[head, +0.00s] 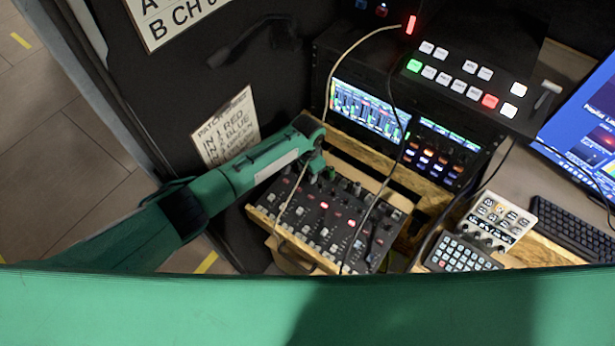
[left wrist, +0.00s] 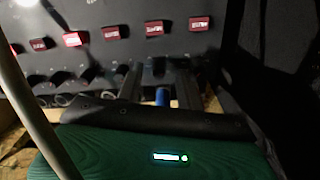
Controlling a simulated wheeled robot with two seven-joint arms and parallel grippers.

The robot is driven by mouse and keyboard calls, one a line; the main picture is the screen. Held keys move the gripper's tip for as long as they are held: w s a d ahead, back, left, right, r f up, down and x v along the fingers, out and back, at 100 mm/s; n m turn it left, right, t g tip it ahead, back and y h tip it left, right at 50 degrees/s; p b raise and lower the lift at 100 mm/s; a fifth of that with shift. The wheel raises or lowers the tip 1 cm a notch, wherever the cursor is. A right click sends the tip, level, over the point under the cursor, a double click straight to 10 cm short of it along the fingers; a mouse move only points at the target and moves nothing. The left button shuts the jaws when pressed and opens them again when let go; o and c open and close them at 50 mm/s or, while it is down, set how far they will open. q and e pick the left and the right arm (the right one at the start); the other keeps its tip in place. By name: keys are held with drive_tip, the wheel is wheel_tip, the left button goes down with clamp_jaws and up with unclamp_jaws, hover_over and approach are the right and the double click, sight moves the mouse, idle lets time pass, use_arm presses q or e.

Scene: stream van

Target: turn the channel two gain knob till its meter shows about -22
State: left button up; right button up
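The mixer (head: 325,222) is a dark sloped panel in a wooden frame, with rows of knobs and several lit red and white buttons. My left gripper (head: 316,172) is at the mixer's far edge, above its knob row. In the left wrist view the two fingers of my left gripper (left wrist: 159,88) stand apart. A dark knob (left wrist: 158,69) and a small blue part (left wrist: 162,97) show in the gap; I cannot tell whether the fingers touch either. The meter screen (head: 368,109) shows several bars, too small to read. Which knob is channel two is not legible. My right gripper is not in view.
A pale cable (head: 331,72) hangs down across the mixer beside my left gripper, and a dark cable crosses its right part. A switcher (head: 470,75) with lit buttons stands behind. A small pad (head: 498,220), a keypad (head: 461,254) and a keyboard (head: 575,228) lie to the right.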

use_arm(q)
drive_tip(key=shift+s+f, duration=0.1)
drive_tip(key=shift+f, duration=0.25)
drive_tip(key=shift+c, duration=0.3)
clamp_jaws()
drive_tip(key=shift+m, duration=0.3)
